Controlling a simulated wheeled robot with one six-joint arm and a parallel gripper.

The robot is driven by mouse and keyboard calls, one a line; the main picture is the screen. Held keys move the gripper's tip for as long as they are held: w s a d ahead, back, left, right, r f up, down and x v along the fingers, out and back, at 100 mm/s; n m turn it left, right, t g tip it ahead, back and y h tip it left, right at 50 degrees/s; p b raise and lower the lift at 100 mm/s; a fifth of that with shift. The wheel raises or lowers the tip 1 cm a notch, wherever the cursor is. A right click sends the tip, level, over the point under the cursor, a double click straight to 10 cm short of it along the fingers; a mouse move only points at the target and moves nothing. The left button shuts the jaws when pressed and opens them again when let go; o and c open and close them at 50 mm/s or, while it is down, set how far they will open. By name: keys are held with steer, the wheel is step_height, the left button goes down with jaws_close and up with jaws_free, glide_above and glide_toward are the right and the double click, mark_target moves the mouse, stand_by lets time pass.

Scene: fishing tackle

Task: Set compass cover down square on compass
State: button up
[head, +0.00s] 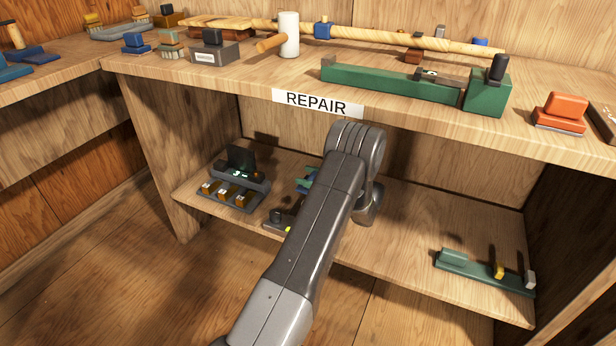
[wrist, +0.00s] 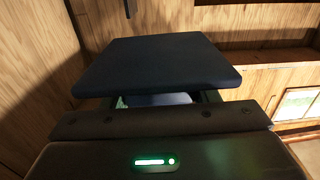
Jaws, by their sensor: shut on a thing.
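A flat dark navy slab, which I take to be the compass cover (wrist: 158,65), fills the middle of the wrist view. My gripper (wrist: 157,99) is shut on it from the near side, and the slab looks roughly level. In the head view my arm reaches down to the lower shelf, and its forearm hides the gripper and the cover. A dark low piece with a yellow-green spot (head: 277,218) sits on the lower shelf, partly behind my arm. I cannot tell whether it is the compass. The wrist view shows no compass, as the cover blocks what lies below.
Bare shelf lies right of my arm.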

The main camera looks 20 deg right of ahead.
steer(key=shift+f+b, duration=1.5)
steer(key=shift+f, duration=1.4)
steer(key=shift+f, duration=0.7)
steer(key=o, duration=1.1)
steer(key=shift+s, duration=0.1)
steer(key=p+v, duration=0.3)
steer(key=v, duration=1)
steer(key=shift+s+d+p, duration=0.2)
steer(key=shift+d+p, duration=0.1)
steer(key=shift+p, duration=0.1)
steer(key=b+x, duration=0.4)
steer(key=x, duration=0.9)
steer(key=shift+w+a+f, duration=0.1)
steer(key=shift+w+a, duration=0.1)
steer(key=shift+a, duration=0.05)
steer(key=shift+r, duration=0.35)
